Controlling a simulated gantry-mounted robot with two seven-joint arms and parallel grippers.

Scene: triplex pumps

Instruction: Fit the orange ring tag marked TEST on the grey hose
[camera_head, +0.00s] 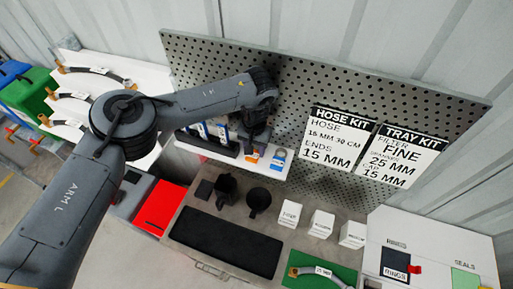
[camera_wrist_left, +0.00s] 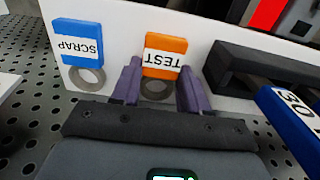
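A grey hose (camera_head: 305,270) with a white label lies on a green mat at the bottom. My right gripper is not in view.
A blue SCRAP tag (camera_wrist_left: 78,42) is left of the TEST tag in the wrist view. A dark rack (camera_wrist_left: 270,68) with blue labelled items is close on the right. A perforated panel (camera_head: 290,85) stands behind the shelf (camera_head: 215,150). White boxes (camera_head: 321,224) stand near the mat.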

